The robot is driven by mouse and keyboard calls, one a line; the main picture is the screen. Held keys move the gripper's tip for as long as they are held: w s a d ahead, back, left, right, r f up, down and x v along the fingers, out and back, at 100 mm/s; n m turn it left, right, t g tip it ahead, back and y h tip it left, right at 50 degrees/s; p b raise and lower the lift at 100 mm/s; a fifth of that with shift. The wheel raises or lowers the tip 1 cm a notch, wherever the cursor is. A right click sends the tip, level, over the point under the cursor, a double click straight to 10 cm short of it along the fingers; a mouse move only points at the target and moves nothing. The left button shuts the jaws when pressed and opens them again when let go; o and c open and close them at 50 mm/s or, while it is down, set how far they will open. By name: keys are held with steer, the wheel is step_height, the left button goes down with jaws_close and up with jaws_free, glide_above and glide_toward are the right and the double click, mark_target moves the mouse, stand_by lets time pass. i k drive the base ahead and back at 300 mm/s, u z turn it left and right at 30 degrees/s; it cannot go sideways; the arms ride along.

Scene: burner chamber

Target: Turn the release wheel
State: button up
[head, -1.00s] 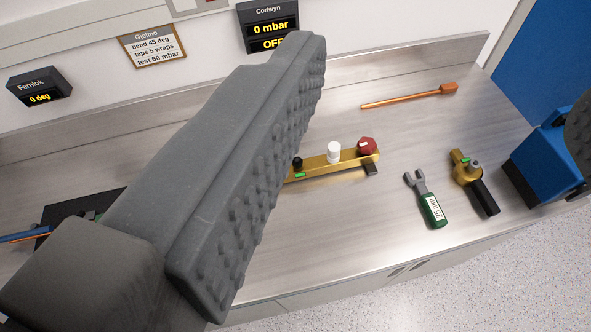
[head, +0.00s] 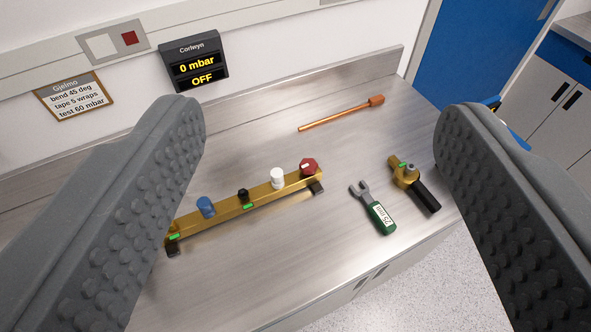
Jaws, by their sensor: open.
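A brass bar (head: 232,208) stands on feet on the metal bench and carries several fittings. At its right end is a red faceted knob (head: 309,166), beside a white knob (head: 277,178). Further left are a small black fitting (head: 243,195) and a blue knob (head: 206,207). No label says which one is the release wheel. My gripper (head: 322,112) is open, its two studded grey fingers wide apart with nothing between them that it touches. The left finger overlaps the bar's left end in the picture.
An orange rod (head: 340,113), a green-handled wrench (head: 374,212) and a brass tool with a black handle (head: 414,184) lie on the bench (head: 300,255). The Corlwyn display (head: 194,64) reads 0 mbar, OFF. A Gjelmo note (head: 74,96) hangs left.

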mark_target(308, 166)
steer(key=u, duration=1.85)
steer(key=k, duration=0.8)
steer(key=z, duration=1.5)
steer(key=i, duration=1.05)
